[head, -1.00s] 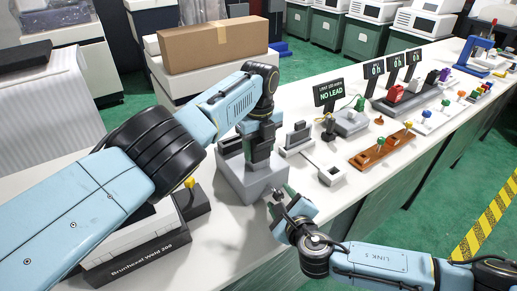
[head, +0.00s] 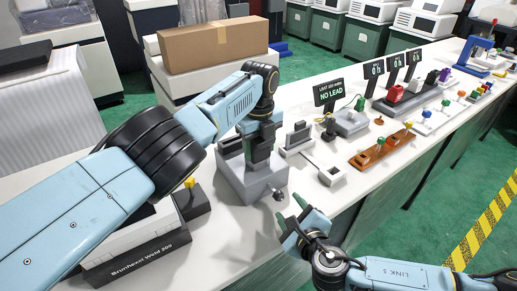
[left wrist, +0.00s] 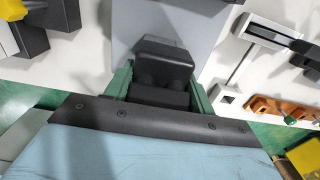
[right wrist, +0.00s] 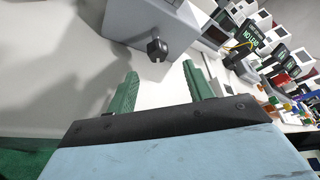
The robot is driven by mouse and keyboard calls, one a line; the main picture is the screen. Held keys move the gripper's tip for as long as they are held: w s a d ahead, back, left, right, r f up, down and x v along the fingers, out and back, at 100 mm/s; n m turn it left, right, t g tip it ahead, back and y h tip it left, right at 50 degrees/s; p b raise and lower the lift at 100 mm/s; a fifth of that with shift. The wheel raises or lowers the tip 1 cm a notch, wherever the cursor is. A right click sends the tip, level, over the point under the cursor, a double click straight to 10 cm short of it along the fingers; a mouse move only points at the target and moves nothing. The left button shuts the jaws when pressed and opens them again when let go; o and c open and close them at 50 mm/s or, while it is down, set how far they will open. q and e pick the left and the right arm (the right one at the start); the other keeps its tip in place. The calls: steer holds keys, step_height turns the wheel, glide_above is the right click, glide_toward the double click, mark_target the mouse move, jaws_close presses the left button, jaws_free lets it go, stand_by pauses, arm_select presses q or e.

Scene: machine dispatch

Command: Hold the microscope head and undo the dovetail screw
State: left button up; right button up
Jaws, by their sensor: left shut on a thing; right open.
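The microscope head, a dark block (left wrist: 165,65), shows in the left wrist view between the green fingers of my left gripper (left wrist: 160,92). My left gripper (head: 262,158) is shut on it, above the grey base block (head: 236,183) on the bench. The dovetail screw, a dark knob (head: 279,195), sticks out of the front side of the base block. It also shows in the right wrist view (right wrist: 157,49). My right gripper (head: 290,215) is open and empty, in front of the knob and apart from it. The knob lies beyond the two fingertips (right wrist: 160,80).
A black sign reading NO LEAD (head: 331,92) stands behind. A brown tray with knobs (head: 382,150) and a small white block (head: 331,175) lie to the right. A black block with a yellow knob (head: 190,200) stands to the left. The bench front edge is close to my right gripper.

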mark_target(281, 197)
steer(key=shift+f, duration=0.1)
steer(key=shift+d+f+m+g+y, duration=0.3)
steer(key=shift+f+m+g, duration=0.1)
steer(key=shift+m+g, duration=0.35)
steer(key=shift+s+f+m+g+y, duration=0.2)
steer(key=shift+m+g+y, duration=0.35)
steer(key=shift+m, duration=0.7)
steer(key=shift+s+d+r+m+g+y, duration=0.15)
steer(key=shift+m+g+y, duration=0.15)
steer(key=shift+m, duration=0.3)
steer(key=shift+d+r+m+y, duration=0.1)
steer(key=shift+r+m+y, duration=0.55)
steer(key=shift+m, duration=0.25)
steer(key=shift+w+a, duration=0.75)
steer(key=shift+w, duration=0.3)
steer(key=shift+w+a, duration=0.7)
steer(key=shift+w, duration=0.35)
steer(key=c, duration=1)
